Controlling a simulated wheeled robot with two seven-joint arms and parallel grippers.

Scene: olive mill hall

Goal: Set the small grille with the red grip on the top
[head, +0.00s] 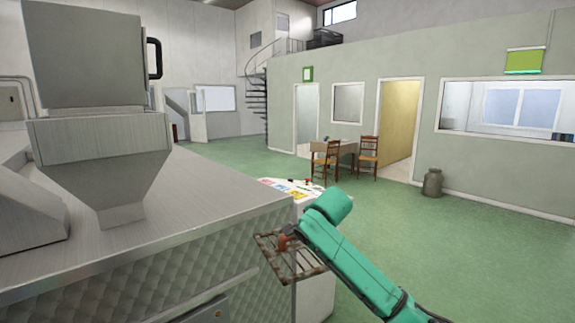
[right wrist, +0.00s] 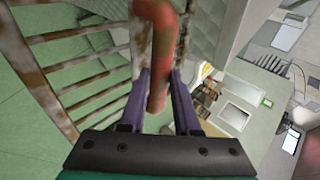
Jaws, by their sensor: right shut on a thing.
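The small grille (head: 303,262) is a rusty metal frame with several bars and a red grip (head: 284,242). It is held in the air, tilted, beside the right end of the steel machine's top (head: 190,200). My right gripper (head: 291,237) is at the red grip, its fingers mostly hidden by the wrist in the head view. In the right wrist view, the purple fingers (right wrist: 160,90) are shut on the worn red grip (right wrist: 163,50), with the grille's rusty bars (right wrist: 70,37) beyond and to the left. My left gripper is not in view.
A steel hopper (head: 105,165) stands on the top at the left; the top's right part is bare. A white control panel (head: 292,187) with coloured labels sits behind the grille. A table (head: 347,150), chairs and a milk can (head: 433,183) stand farther off. Green floor is open at right.

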